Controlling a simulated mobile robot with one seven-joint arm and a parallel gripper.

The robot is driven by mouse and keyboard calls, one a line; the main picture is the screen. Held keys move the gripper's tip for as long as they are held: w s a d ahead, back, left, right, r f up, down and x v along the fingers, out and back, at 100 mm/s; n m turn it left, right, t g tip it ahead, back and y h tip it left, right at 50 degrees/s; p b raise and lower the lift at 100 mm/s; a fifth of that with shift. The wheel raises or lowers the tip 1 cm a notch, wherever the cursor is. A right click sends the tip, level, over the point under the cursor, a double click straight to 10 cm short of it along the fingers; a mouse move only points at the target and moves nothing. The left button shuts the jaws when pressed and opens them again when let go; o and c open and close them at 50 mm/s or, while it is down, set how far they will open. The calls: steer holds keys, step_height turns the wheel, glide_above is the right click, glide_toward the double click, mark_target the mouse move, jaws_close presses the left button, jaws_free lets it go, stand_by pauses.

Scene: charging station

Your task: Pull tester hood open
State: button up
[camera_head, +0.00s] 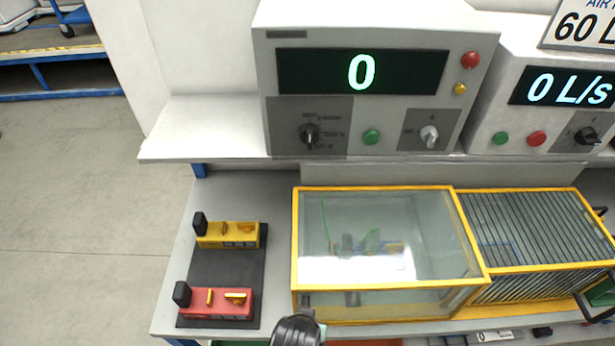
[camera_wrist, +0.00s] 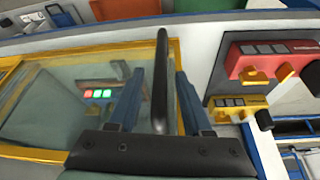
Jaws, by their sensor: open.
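The tester hood (camera_head: 385,285) is a clear box with a yellow frame, lying closed on the bench. It also shows at the left of the wrist view (camera_wrist: 172,60). A dark upright bar, which looks like the hood's handle (camera_wrist: 161,60), stands between the fingers of my gripper (camera_wrist: 160,72). The blue fingers are open, one on each side of the bar, with gaps visible. In the head view only a dark part of my arm shows at the bottom edge, and my fingers are hard to make out. Blurred parts and lit green and red buttons (camera_wrist: 98,93) show through the hood.
A yellow device (camera_head: 228,236) and a red device (camera_head: 215,304) sit on a black mat left of the hood. A ribbed yellow-framed cover (camera_head: 530,230) stands close at its right. A shelf with a display unit (camera_head: 375,30) hangs behind and above. Floor is clear at left.

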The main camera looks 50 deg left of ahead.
steer(key=shift+x, duration=0.85)
jaws_close()
stand_by(0.9)
